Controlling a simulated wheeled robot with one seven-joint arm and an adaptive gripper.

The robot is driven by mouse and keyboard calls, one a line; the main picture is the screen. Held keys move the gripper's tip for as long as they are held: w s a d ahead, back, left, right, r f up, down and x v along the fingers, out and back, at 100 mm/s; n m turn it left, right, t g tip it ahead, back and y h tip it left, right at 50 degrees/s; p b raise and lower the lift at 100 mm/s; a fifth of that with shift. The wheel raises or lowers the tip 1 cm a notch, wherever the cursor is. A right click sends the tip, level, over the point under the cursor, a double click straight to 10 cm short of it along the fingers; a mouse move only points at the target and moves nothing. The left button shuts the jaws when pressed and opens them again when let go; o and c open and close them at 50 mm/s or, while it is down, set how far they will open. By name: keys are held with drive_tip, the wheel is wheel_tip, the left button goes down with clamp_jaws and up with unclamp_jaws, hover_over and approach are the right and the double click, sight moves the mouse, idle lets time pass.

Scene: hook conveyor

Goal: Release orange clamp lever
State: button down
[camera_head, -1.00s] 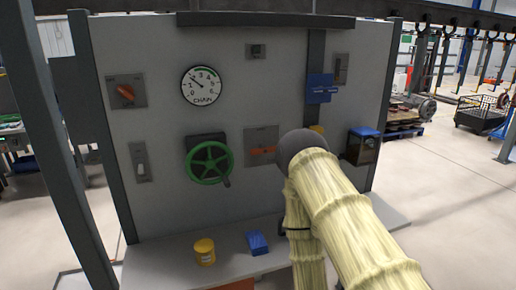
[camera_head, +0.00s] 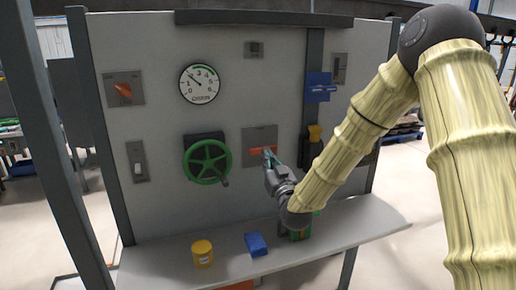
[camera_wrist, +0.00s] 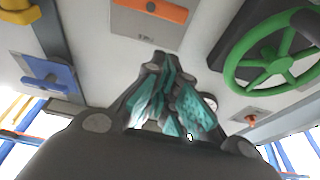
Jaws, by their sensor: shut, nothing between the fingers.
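The orange lever (camera_head: 255,151), taken as the clamp lever, lies horizontally on a grey metal plate to the right of the green handwheel. It also shows at the top of the wrist view (camera_wrist: 152,10). My gripper (camera_head: 269,156) is shut and empty, its teal fingertips at the lever's right part in the head view and hiding some of it. In the wrist view my fingers (camera_wrist: 170,92) are together, below the plate, with a visible gap to the lever in the picture. I cannot tell whether they touch it.
The green handwheel (camera_head: 207,159) is close at the left. A blue handle (camera_head: 320,88) and a yellow part (camera_head: 315,133) are on the dark post at the right. A yellow tub (camera_head: 202,254) and a blue block (camera_head: 256,245) stand on the shelf (camera_head: 225,262) below.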

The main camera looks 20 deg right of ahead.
drive_tip(key=shift+w+d+r, duration=0.1)
drive_tip(key=shift+r, duration=0.65)
drive_tip(key=r+p+x, duration=0.1)
drive_tip(key=p+x, duration=0.4)
drive_tip(key=x, duration=0.5)
wheel_tip(320, 180, down, 5)
drive_tip(key=shift+r+p, duration=0.15)
drive_tip(key=shift+p, duration=0.4)
